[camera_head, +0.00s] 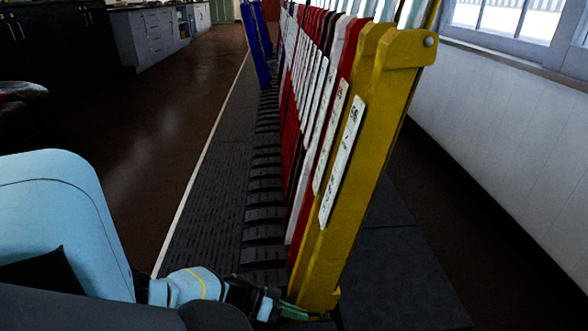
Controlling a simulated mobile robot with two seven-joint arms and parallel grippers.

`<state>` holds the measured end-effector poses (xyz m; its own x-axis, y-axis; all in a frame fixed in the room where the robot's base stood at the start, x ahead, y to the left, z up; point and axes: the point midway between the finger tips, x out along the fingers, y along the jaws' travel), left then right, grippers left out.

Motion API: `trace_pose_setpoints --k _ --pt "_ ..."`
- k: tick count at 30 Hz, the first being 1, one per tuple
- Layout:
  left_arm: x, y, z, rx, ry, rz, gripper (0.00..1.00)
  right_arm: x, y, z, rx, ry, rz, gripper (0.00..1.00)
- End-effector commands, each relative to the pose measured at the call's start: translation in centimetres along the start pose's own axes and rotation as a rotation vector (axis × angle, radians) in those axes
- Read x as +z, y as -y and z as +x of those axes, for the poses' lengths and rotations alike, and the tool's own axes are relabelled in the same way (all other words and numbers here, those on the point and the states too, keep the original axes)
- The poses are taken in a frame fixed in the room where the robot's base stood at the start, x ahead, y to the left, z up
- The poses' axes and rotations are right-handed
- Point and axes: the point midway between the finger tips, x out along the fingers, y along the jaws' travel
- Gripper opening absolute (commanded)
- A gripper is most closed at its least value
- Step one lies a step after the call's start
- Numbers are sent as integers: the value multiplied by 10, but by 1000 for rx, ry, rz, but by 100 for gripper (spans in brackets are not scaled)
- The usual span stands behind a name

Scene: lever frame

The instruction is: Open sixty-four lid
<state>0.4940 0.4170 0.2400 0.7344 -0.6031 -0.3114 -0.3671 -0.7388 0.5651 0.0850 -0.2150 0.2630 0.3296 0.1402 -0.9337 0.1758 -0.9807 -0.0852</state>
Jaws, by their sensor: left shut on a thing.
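My left gripper (288,308) is at the bottom of the head view, low at the foot of the nearest yellow lever (350,180). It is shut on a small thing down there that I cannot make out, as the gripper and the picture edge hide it. The yellow lever stands tall at the near end of the frame and carries a long white plate (342,160) whose marks are too small to read. I cannot pick out the sixty-four lid for certain. My right gripper is not in view.
A row of red, white and blue levers (310,90) runs away behind the yellow one, close together. A ribbed dark tread (265,185) lies along their left side. Open brown floor (170,120) is farther left, with grey cabinets (150,40) at the back. A white wall (500,130) is on the right.

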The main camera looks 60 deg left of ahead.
Motion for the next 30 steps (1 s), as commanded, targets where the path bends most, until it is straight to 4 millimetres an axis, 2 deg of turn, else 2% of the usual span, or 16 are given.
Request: trace_pose_setpoints --k 1,7,19,20,24,30 --pt "-1 -9 -2 -2 3 16 0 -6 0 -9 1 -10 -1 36" --pt "0 -24 -1 -11 4 37 0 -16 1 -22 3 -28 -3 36" --pt "2 -26 -1 -13 4 34 0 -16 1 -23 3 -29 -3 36" --pt "2 -26 -1 -13 4 34 13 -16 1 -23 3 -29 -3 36" --pt "2 -26 -1 -13 4 34 32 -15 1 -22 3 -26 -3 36" --pt "1 -26 0 -13 2 35 33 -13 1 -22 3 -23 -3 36"
